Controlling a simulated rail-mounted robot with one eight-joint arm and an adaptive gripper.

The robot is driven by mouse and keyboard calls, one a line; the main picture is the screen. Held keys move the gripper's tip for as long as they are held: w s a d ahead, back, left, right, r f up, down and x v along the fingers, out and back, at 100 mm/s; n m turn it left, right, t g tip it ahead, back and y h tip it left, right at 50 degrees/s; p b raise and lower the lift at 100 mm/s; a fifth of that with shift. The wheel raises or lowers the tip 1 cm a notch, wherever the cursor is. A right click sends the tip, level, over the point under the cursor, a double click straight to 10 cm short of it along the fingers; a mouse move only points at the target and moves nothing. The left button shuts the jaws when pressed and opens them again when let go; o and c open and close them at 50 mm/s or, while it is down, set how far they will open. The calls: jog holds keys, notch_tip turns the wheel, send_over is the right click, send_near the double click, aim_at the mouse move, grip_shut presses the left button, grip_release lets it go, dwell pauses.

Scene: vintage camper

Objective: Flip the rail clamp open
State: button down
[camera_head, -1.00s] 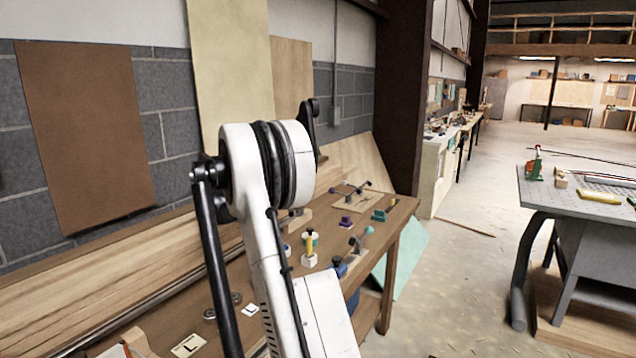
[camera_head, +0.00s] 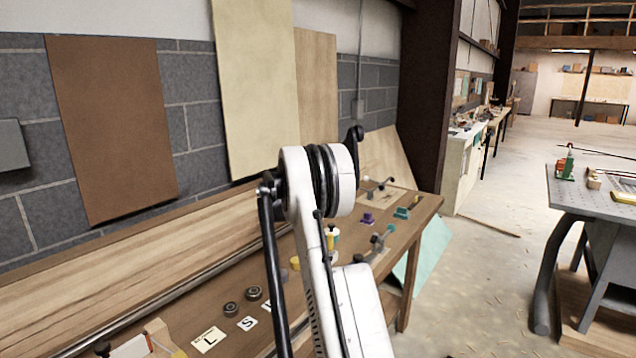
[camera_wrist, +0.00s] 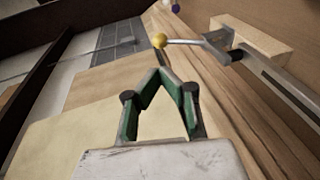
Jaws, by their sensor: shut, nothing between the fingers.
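In the wrist view, a metal clamp (camera_wrist: 218,43) with a long thin lever sits beside a pale wooden block (camera_wrist: 257,42) at the upper right. The lever ends in a yellow ball knob (camera_wrist: 160,41) and points left in the picture. A metal rail (camera_wrist: 290,91) runs from the clamp to the lower right. My gripper (camera_wrist: 166,72), with green-lined fingers, is shut and empty. Its tips appear just below the knob in the picture; a gap shows, but its depth is unclear. The head view shows the bench rail (camera_head: 170,298); my arm hides my gripper there, and I cannot make out the clamp.
The wooden workbench (camera_head: 412,228) holds letter cards (camera_head: 208,341), bearings (camera_head: 231,309), a purple block (camera_head: 367,218) and a teal block (camera_head: 402,213). Boards lean against the wall behind. A metal table (camera_head: 590,196) stands at the right, with open floor between.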

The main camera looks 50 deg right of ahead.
jog(key=p+x, duration=0.1)
jog(key=x, duration=1.2)
jog(key=shift+d, duration=0.15)
